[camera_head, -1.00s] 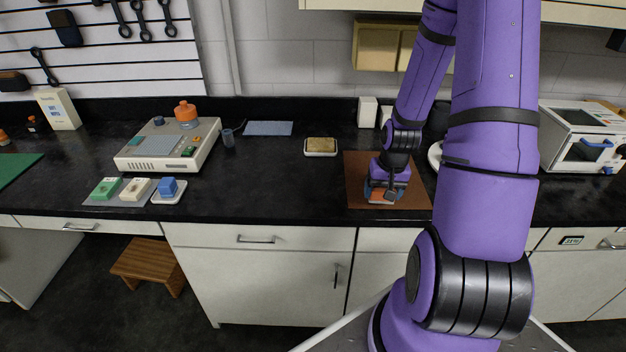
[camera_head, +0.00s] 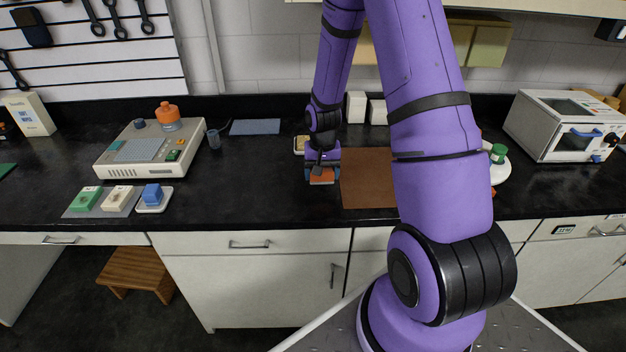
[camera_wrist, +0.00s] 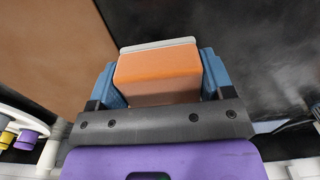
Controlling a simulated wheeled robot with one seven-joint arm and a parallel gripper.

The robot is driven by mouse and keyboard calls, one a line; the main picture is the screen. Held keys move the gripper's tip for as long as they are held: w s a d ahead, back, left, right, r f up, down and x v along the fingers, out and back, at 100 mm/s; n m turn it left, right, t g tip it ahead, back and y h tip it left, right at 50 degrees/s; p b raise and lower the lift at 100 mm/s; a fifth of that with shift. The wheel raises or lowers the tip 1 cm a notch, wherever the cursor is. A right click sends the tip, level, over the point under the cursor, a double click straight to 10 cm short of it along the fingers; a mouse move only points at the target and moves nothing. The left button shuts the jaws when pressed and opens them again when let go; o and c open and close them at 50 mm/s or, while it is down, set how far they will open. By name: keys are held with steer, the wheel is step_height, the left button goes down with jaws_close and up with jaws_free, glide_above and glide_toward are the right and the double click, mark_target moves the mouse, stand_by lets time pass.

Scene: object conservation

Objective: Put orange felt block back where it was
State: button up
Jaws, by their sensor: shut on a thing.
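The orange felt block (camera_head: 321,177) is between the blue fingers of my gripper (camera_head: 322,172), left of the brown mat (camera_head: 368,180) and over the black counter. Whether it touches the counter I cannot tell. In the wrist view the orange block (camera_wrist: 158,72) shows between both fingers of my gripper (camera_wrist: 160,75), with a pale grey strip along its far edge. The brown mat also shows in the wrist view (camera_wrist: 50,50), beside the gripper.
At left, a green block (camera_head: 87,198) and a cream block (camera_head: 117,198) lie on a grey mat; a blue block (camera_head: 152,194) sits on a white dish (camera_head: 155,208). A beige device (camera_head: 125,172) stands behind them. A white oven (camera_head: 560,125) stands right.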

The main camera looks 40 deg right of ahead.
mark_target(313, 179)
steer(key=shift+w+a, duration=0.45)
steer(key=shift+w, duration=0.4)
steer(key=shift+w+a+f, duration=0.15)
steer(key=shift+w+f, duration=0.05)
steer(key=shift+f, duration=0.75)
steer(key=shift+w+a+f, duration=0.1)
steer(key=shift+w+f, duration=0.05)
steer(key=shift+f, duration=0.75)
steer(key=o, duration=0.8)
steer(key=shift+o, duration=0.2)
